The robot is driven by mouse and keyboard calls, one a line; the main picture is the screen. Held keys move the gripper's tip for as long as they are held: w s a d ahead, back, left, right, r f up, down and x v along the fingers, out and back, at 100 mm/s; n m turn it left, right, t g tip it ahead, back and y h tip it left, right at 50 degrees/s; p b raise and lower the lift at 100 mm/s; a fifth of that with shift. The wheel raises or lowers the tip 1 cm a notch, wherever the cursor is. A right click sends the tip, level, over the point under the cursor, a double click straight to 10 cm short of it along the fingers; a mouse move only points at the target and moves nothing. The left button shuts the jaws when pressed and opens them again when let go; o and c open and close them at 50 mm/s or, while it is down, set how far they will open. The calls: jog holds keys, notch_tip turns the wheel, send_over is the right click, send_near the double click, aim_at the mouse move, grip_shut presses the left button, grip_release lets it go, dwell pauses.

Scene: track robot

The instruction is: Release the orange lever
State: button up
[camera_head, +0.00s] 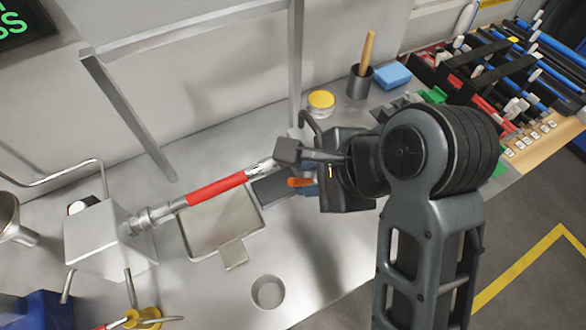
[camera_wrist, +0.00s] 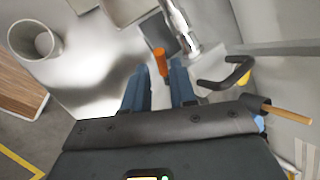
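The orange lever (camera_head: 299,182) is a short bar beside a dark grey block (camera_head: 272,188) on the metal bench. In the wrist view the orange lever (camera_wrist: 160,60) points toward my gripper. My gripper (camera_wrist: 159,70) is open, with one blue finger on each side of the lever's near end. A gap shows on both sides, and I cannot tell any contact. In the head view my gripper (camera_head: 306,181) is at the lever, its body hiding part of that area.
A metal rod with a red grip (camera_head: 215,188) runs from a metal box (camera_head: 95,240) toward the lever. A black curved handle (camera_wrist: 228,74) is close at the right in the wrist view. A shallow tray (camera_head: 205,238) and a round cup (camera_head: 268,291) are on the bench.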

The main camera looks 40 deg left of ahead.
aim_at(296, 181)
jog(key=shift+x, duration=3.1)
grip_shut()
